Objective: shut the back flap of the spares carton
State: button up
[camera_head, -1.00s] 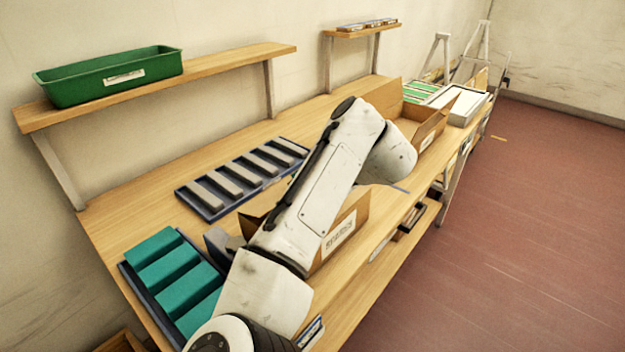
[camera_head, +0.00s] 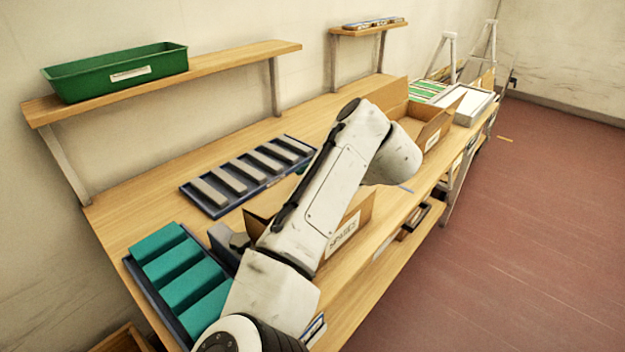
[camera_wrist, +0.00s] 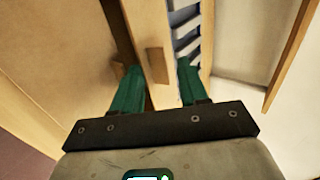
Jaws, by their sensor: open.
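The spares carton, a brown box with a white label (camera_head: 343,235), stands on the bench, partly hidden behind my arm in the head view. Tan cardboard (camera_head: 268,203) shows at its top on the left of my arm. My gripper (camera_wrist: 158,85) is open with green fingers in the wrist view. A narrow brown cardboard strip with a small tab (camera_wrist: 157,65) lies between and just beyond the fingers. A broad tan panel (camera_wrist: 60,50) and a dark gap lie left of it. I cannot tell whether the fingers touch cardboard. My arm mostly hides the back flap in the head view.
A blue tray of grey bars (camera_head: 245,177) lies behind the carton. A tray of teal blocks (camera_head: 180,270) is at near left, with a grey object (camera_head: 228,240) beside it. Another open carton (camera_head: 432,135) stands farther right. A shelf holds a green bin (camera_head: 115,75).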

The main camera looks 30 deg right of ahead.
jog(key=shift+s+f, duration=0.1)
jog(key=v, duration=1)
jog(key=shift+s+r, duration=0.2)
jog(key=shift+r, duration=0.15)
jog(key=shift+d, duration=0.1)
